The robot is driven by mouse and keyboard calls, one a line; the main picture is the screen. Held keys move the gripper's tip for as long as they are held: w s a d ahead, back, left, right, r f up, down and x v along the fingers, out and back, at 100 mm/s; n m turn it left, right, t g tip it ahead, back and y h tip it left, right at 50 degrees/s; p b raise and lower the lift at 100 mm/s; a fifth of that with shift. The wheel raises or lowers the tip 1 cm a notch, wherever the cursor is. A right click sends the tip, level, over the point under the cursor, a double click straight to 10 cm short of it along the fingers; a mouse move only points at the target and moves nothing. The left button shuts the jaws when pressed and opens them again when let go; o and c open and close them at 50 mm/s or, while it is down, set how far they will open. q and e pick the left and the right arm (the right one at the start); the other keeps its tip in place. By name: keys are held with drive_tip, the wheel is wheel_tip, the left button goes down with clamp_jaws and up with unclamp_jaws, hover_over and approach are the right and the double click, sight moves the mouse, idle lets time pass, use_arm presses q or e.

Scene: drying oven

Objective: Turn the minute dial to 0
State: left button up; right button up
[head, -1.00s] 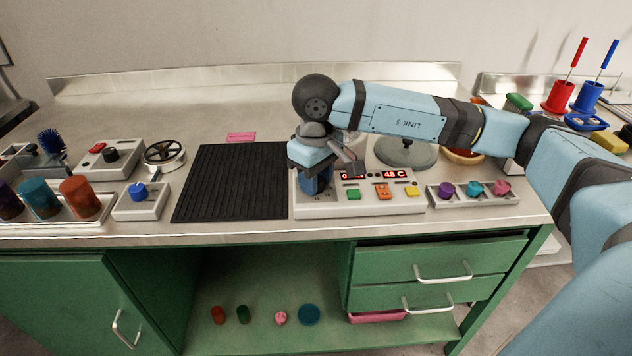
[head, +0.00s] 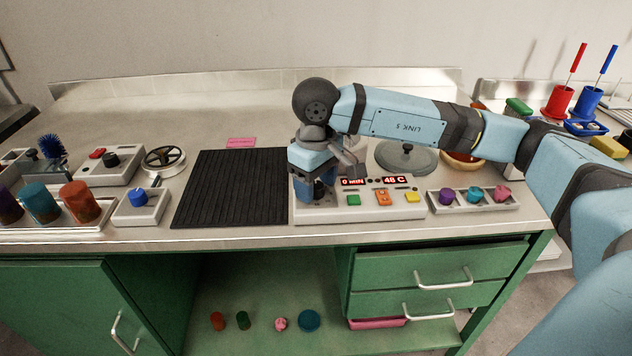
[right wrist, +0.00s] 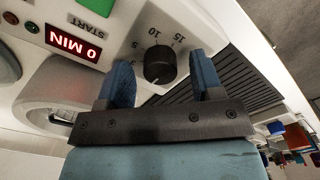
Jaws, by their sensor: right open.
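The minute dial (right wrist: 160,62) is a dark round knob on the white control panel (right wrist: 190,15), with 5, 10 and 15 marked around it. A light pointer line shows at its lower edge in the right wrist view. The minute display (right wrist: 74,43) reads "0 MIN"; it also shows in the head view (head: 353,182). My right gripper (right wrist: 160,65) is open, one blue finger on each side of the dial, with visible gaps. In the head view the right gripper (head: 312,190) is over the panel's left end and hides the dial. My left gripper is not in view.
A "48 C" display (head: 396,180) and green, orange and yellow buttons (head: 382,198) are right of the gripper. A black ribbed mat (head: 232,190) lies left of the panel. A knob box (head: 474,199) stands to the right, and a glass-like disc (head: 405,157) behind.

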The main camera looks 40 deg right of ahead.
sight(316, 185)
wheel_tip(316, 185, up, 9)
drive_tip(key=shift+f+p, duration=0.1)
drive_tip(key=shift+p, duration=0.7)
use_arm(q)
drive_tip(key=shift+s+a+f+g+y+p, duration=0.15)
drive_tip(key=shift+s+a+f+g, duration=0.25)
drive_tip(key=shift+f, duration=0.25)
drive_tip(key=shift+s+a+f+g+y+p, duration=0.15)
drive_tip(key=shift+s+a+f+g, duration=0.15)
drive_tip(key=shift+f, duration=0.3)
use_arm(e)
wheel_tip(316, 185, up, 5)
drive_tip(key=shift+f, duration=0.15)
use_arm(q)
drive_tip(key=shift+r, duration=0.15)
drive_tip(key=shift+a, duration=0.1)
